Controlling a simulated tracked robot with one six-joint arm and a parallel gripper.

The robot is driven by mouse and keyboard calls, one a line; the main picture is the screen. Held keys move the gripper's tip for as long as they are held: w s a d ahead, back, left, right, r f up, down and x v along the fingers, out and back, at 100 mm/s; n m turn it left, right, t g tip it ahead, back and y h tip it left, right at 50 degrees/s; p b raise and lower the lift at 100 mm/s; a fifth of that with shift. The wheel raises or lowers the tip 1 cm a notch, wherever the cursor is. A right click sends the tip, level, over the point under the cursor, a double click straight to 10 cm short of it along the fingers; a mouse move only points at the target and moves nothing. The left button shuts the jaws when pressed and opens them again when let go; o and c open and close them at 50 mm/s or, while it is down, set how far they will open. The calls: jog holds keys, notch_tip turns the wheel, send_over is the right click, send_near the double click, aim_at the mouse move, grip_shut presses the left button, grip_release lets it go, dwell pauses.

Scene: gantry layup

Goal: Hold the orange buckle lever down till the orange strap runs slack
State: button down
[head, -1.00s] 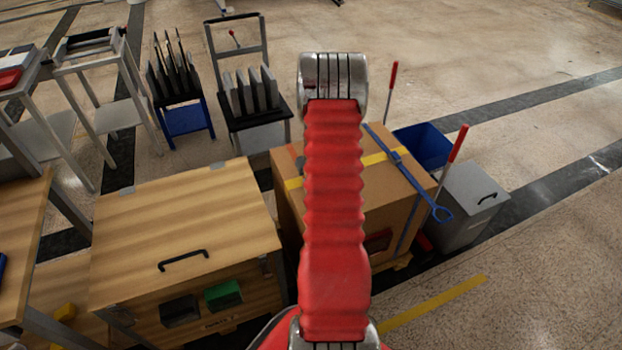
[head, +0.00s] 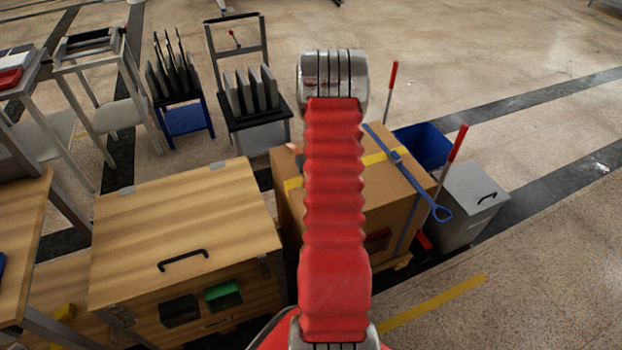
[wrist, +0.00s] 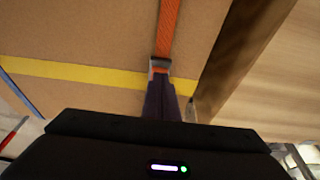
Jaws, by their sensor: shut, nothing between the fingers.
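In the wrist view the orange strap (wrist: 168,28) runs straight down the cardboard box (wrist: 90,35) to a small grey-and-orange buckle (wrist: 159,66). My gripper (wrist: 161,82) is shut and empty, its dark fingertips right at the buckle's lower edge. They overlap it in the picture; I cannot tell how hard they press. The lever is too small and too covered to judge its angle. In the head view only a small orange patch (head: 293,149) shows beside my arm; the buckle and gripper are hidden behind the arm.
A yellow strap (wrist: 90,73) crosses the box beside the buckle. A blue strap (head: 385,143) lies over its right part. A wooden cabinet (head: 190,220) stands close at the left, a grey bin (head: 470,205) and blue bin (head: 425,145) at the right.

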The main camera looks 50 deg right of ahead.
jog(key=shift+r, duration=0.1)
jog(key=shift+w+r, duration=0.1)
jog(key=shift+r, duration=0.45)
jog(key=v, duration=1.2)
jog(key=shift+r, duration=0.35)
jog(key=shift+w+d, duration=0.15)
